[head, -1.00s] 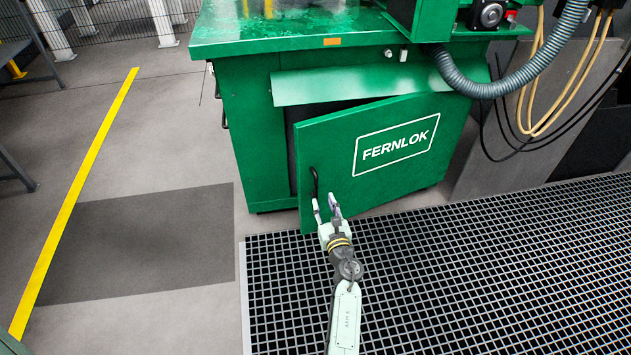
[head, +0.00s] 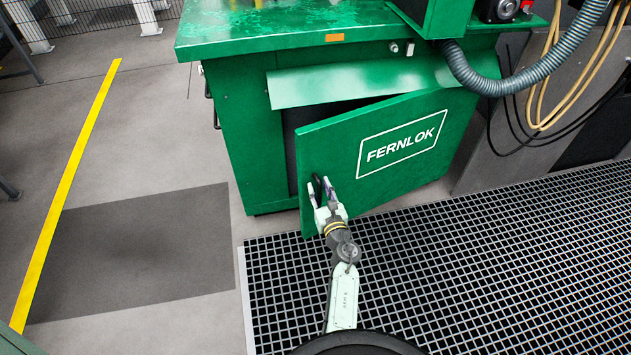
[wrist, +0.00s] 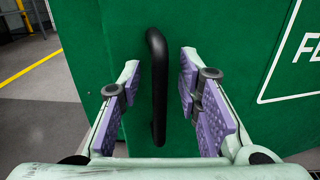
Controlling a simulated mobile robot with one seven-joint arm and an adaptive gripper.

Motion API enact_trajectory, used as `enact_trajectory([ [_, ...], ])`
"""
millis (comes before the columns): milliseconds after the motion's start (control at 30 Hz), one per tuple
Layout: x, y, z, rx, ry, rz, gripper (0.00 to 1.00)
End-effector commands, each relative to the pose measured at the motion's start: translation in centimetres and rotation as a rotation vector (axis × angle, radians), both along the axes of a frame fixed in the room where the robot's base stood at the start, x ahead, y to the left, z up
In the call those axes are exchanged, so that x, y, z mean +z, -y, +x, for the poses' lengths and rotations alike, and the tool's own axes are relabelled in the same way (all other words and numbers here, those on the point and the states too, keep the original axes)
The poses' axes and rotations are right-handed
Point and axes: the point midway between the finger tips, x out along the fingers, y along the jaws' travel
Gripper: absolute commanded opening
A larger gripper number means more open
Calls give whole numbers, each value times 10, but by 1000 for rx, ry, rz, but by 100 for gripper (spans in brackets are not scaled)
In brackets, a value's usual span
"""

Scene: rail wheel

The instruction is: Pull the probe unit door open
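The green probe unit door (head: 375,160), marked FERNLOK, stands partly open, with a dark gap along its left edge; it fills much of the wrist view (wrist: 225,30). Its black bar handle (wrist: 158,88) runs upright near the door's left edge. In the head view the handle (head: 318,188) is partly hidden by my gripper. My gripper (head: 326,186) is at the handle. In the wrist view my gripper (wrist: 160,95) is open, its purple-padded fingers on either side of the handle with gaps showing on both sides.
The green cabinet (head: 233,150) has a worktop (head: 290,30) and a tilted green flap (head: 350,84) above the door. A grey hose (head: 480,85) hangs at the right. A floor grating (head: 480,270) lies in front. Open floor is at the left, by a yellow line (head: 70,190).

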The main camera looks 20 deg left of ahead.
Motion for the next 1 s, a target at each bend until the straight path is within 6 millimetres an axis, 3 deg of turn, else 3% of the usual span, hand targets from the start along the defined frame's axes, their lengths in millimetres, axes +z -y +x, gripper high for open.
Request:
enact_trajectory([
  [333,0,1,0,0,0,0,32],
  [800,0,1,0,0,-1,1,0],
  [1000,0,1,0,0,0,0,0],
])
